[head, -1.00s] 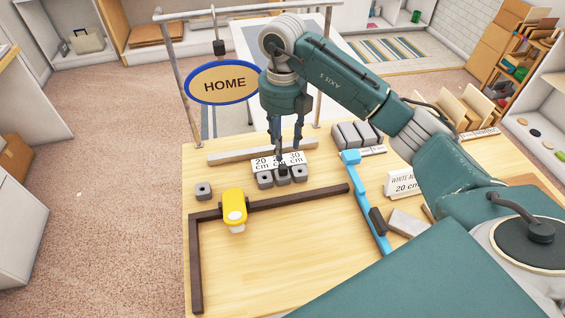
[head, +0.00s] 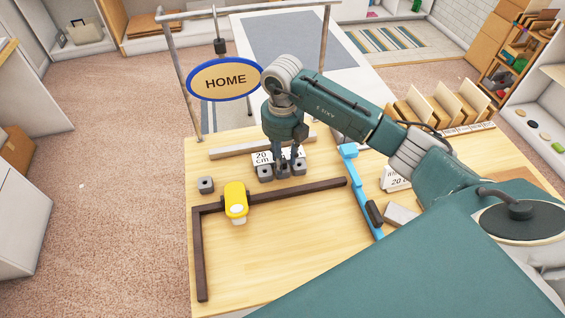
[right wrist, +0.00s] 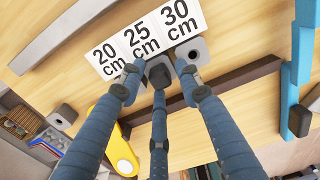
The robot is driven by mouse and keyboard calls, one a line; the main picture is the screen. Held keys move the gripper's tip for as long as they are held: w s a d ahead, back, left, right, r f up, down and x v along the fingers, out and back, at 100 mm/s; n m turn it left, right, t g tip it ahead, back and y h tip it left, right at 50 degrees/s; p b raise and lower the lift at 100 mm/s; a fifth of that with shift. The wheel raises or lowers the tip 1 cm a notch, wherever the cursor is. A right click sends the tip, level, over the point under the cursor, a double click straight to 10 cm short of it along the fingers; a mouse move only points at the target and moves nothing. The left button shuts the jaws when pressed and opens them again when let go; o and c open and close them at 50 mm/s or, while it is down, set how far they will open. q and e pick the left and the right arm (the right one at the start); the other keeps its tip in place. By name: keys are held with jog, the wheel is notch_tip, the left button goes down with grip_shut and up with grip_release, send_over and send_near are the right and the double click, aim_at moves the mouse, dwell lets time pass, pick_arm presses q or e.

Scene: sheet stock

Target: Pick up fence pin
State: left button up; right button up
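The fence pin (right wrist: 159,75) shows in the right wrist view as a dark knob at the middle block of a row of grey blocks, by the 25 cm label. In the head view my right gripper (head: 283,166) points down over this row and largely hides the pin. In the right wrist view its three blue fingers (right wrist: 159,82) stand around the knob with gaps, so it looks open. Whether any finger touches the pin cannot be told. The left block (head: 265,173) and right block (head: 299,167) show beside the fingers. My left gripper is not in view.
A yellow tool (head: 235,200) lies on the dark L-shaped fence (head: 201,255). A separate grey block (head: 205,185) is at the left. A blue bar with a black handle (head: 349,165) is at the right. The table's front middle (head: 265,250) is clear.

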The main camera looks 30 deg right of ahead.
jog(key=c, duration=0.4)
jog(key=o, duration=0.8)
jog(key=shift+r, duration=0.15)
